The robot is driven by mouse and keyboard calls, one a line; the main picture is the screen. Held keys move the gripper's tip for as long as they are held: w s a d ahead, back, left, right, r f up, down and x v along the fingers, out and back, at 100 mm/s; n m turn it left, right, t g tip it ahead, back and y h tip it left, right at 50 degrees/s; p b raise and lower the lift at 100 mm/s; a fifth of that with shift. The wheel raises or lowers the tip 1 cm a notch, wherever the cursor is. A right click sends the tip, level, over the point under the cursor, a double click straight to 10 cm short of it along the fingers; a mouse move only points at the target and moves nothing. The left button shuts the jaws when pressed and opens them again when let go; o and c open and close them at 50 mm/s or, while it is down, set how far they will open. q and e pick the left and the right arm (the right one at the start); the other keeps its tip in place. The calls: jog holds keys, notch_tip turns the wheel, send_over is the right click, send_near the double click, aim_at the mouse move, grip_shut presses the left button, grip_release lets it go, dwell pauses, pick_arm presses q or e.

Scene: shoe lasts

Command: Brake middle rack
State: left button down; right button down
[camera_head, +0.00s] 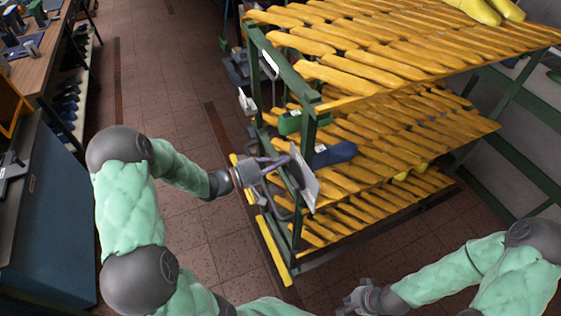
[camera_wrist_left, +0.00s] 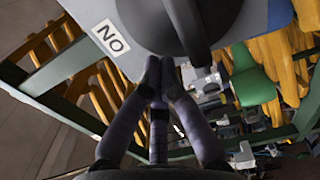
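The rack (camera_head: 308,96) has a green frame and several tiers of yellow slats. A grey plate (camera_head: 311,187) stands at its near end. In the left wrist view, the plate (camera_wrist_left: 127,58) carries a white label whose letters read "NO" from this side, and a dark round knob with a raised bar (camera_wrist_left: 190,25). My left gripper (camera_head: 284,160) is in front of the plate, close to the knob. Its fingertips (camera_wrist_left: 160,72) meet just below the knob, with nothing visible between them; contact is unclear.
A green last (camera_head: 290,122) and a blue last (camera_head: 334,154) lie on the middle tier, and yellow lasts (camera_head: 484,10) on the top. A workbench (camera_head: 40,55) and a dark blue cabinet (camera_head: 45,215) stand at left. Tiled floor (camera_head: 165,60) is free between.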

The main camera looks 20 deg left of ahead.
jog(key=shift+f+b, duration=0.65)
jog(key=shift+f, duration=0.15)
jog(key=shift+f+b, duration=0.8)
jog(key=shift+b, duration=0.05)
jog(key=shift+f, duration=0.1)
jog(key=shift+f+b, duration=0.8)
jog(key=shift+b, duration=0.1)
jog(key=shift+f+b, duration=0.8)
jog(key=shift+f, duration=0.1)
